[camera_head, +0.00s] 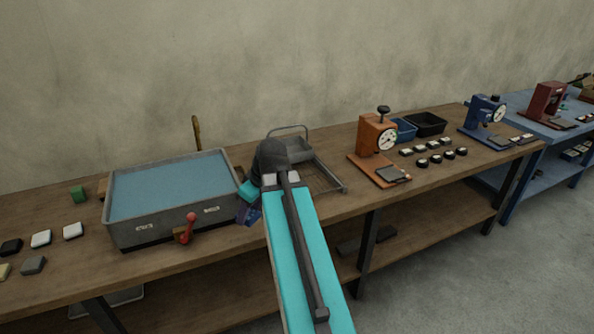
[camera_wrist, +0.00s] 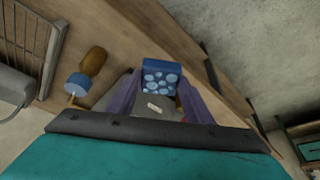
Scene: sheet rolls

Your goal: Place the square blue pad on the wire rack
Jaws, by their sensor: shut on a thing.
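My gripper (camera_wrist: 158,90) is shut on the square blue pad (camera_wrist: 161,76), a blue block with pale round spots on its face. The pad sits between the purple fingertips in the wrist view. In the head view my gripper (camera_head: 248,214) is by the right end of the grey basin, and my arm hides part of it. The wire rack (camera_head: 330,181) lies on the bench just right of my wrist, partly covered by my arm. Its bars also show at the upper left of the wrist view (camera_wrist: 38,42), apart from the pad.
A grey basin (camera_head: 122,233) of blue liquid with a red-handled lever (camera_head: 190,226) stands left of my gripper. An orange dial press (camera_head: 374,139) and several small stamps stand to the right. A brown-and-blue piece (camera_wrist: 92,62) lies near the rack in the wrist view.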

